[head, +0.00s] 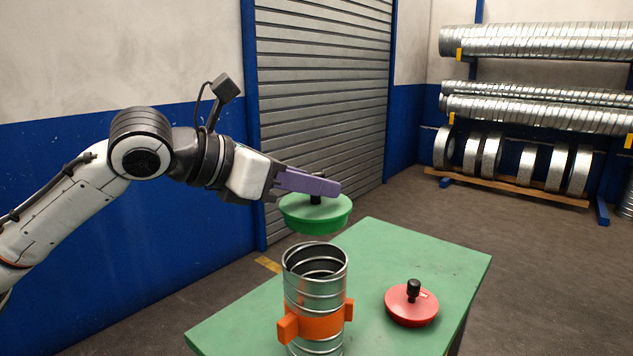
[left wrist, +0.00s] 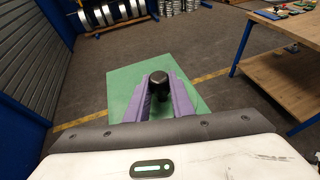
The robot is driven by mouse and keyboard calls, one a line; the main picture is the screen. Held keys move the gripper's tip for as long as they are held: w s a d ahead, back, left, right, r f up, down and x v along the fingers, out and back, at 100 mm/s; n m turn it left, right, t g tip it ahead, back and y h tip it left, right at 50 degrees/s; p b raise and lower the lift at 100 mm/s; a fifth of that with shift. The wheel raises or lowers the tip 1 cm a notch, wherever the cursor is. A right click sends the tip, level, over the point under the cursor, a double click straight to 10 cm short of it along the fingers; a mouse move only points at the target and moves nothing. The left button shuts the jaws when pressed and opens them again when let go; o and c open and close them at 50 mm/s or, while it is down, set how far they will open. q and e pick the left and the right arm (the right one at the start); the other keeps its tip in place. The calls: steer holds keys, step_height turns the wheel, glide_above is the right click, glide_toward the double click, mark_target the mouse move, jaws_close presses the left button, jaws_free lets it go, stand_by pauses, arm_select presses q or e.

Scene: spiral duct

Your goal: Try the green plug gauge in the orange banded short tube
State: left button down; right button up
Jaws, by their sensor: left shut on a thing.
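The green plug gauge (head: 315,216) is a green disc with a black knob on top. My left gripper (head: 318,190) has purple fingers shut on that knob and holds the disc roughly level in the air. The knob (left wrist: 157,82) shows between the fingers (left wrist: 160,93) in the left wrist view; the disc is mostly hidden there. The orange banded short tube (head: 315,289) is a ribbed metal spiral duct standing upright on the table, open at the top, with an orange band. The gauge is above the tube's mouth, apart from it. My right gripper is not in view.
A red plug gauge (head: 411,304) with a black knob lies on the green table (head: 440,255), right of the tube. A wooden workbench (left wrist: 285,72) stands at the right in the left wrist view. Racked ducts (head: 540,42) and a shutter (head: 325,100) are behind.

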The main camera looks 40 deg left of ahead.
mark_target(299, 207)
arm_select(q)
steer(key=shift+r, duration=0.1)
